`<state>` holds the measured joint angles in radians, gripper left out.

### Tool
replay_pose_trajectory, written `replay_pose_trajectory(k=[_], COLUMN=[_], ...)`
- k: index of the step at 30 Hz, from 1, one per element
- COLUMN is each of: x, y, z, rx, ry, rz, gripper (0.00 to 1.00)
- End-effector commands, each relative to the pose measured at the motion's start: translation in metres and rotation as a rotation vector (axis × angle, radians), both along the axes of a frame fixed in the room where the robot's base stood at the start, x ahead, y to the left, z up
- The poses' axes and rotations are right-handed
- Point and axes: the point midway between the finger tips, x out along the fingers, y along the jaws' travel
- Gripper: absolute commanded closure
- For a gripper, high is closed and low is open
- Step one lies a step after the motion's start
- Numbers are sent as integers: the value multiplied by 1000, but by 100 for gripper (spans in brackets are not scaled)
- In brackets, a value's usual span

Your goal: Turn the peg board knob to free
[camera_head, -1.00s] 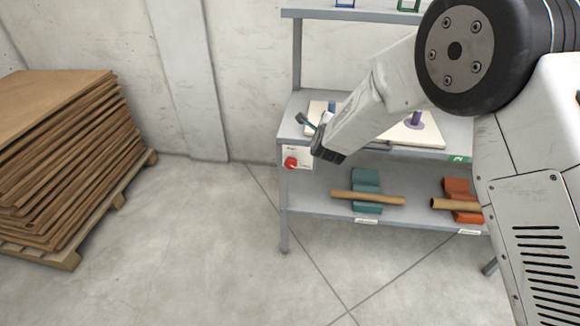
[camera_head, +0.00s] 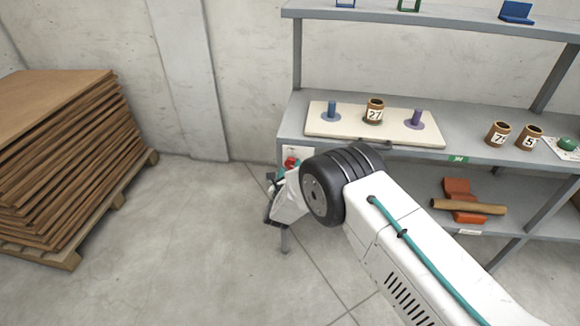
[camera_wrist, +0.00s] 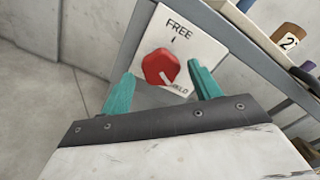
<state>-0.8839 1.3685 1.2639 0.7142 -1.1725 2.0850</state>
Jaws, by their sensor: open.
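The red peg board knob (camera_wrist: 157,65) sits on a white plate (camera_wrist: 203,48) in the wrist view. The knob's white mark points toward HELD. In the head view the knob (camera_head: 291,161) shows at the bench's left front. My gripper (camera_wrist: 161,70) is open, its teal fingers either side of the knob; I cannot tell whether they touch it. The cream peg board (camera_head: 343,130) lies on the bench with a blue peg (camera_head: 332,111), a purple peg (camera_head: 416,117) and a brown cylinder marked 27 (camera_head: 375,112).
Two more marked cylinders (camera_head: 498,133) and a green knob-like piece (camera_head: 568,144) stand at the bench's right. A tan roll lies across an orange cradle (camera_head: 457,188) on the lower shelf. A board stack (camera_head: 60,150) stands at left. The floor between is clear.

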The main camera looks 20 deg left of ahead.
Motion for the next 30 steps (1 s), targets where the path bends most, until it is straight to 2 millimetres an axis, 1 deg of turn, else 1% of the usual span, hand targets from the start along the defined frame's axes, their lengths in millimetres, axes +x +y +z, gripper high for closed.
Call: replay_pose_trajectory(k=[1,3,6,14,15,17,18,19,20,30], x=[8,15,21,23,23,23,23,23,22,22], y=[1,2,4,5,5,5,5,5,5,6], z=[-1,-1,0,0,0,0,0,0,0,0], rx=[1,0,0,-1,-1,-1,-1,-1,-1,-33], ry=[0,0,-1,1,1,1,1,1,0,-7], rz=[-2,-1,-1,0,0,0,0,0,1,1], gripper=[38,38,38,38,40,57,68,77,83,82])
